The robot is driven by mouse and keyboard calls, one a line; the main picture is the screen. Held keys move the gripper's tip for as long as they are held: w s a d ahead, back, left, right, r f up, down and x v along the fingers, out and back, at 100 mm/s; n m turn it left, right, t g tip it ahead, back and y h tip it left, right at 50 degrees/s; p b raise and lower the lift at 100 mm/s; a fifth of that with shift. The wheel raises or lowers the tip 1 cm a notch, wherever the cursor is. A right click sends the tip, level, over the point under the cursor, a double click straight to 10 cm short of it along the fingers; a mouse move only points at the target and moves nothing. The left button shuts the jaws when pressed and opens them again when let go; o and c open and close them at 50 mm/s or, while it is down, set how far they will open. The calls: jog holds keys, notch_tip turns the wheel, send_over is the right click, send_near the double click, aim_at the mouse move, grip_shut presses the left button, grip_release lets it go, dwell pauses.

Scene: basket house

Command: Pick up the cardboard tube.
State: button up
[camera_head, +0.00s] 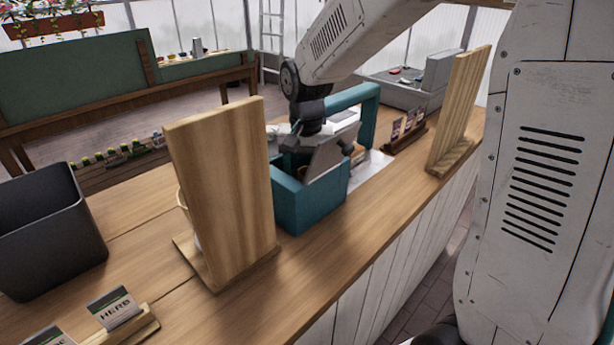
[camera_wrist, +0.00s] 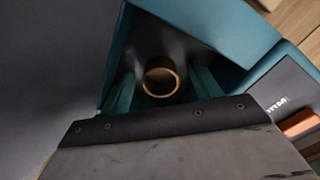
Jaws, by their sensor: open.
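The cardboard tube (camera_wrist: 147,86) shows end-on in the wrist view as a brown ring with a dark hollow. It stands inside a teal basket (camera_head: 312,209), whose wall also shows in the wrist view (camera_wrist: 205,28). My gripper (camera_wrist: 163,88) is open, with one greenish finger on each side of the tube and gaps showing between. In the head view my gripper (camera_head: 308,168) reaches down into the basket's opening. There the basket wall and gripper mostly hide the tube. Its lower part is not visible.
An upright wooden board (camera_head: 222,190) stands left of the basket, and another (camera_head: 460,110) stands to the right. A dark bin (camera_head: 50,235) and card holders (camera_head: 125,325) are at the left. The wooden counter (camera_head: 310,270) is clear in front of the basket.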

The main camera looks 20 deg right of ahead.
jog(key=c, duration=1.1)
jog(key=shift+o, duration=0.2)
jog(key=shift+r, duration=0.1)
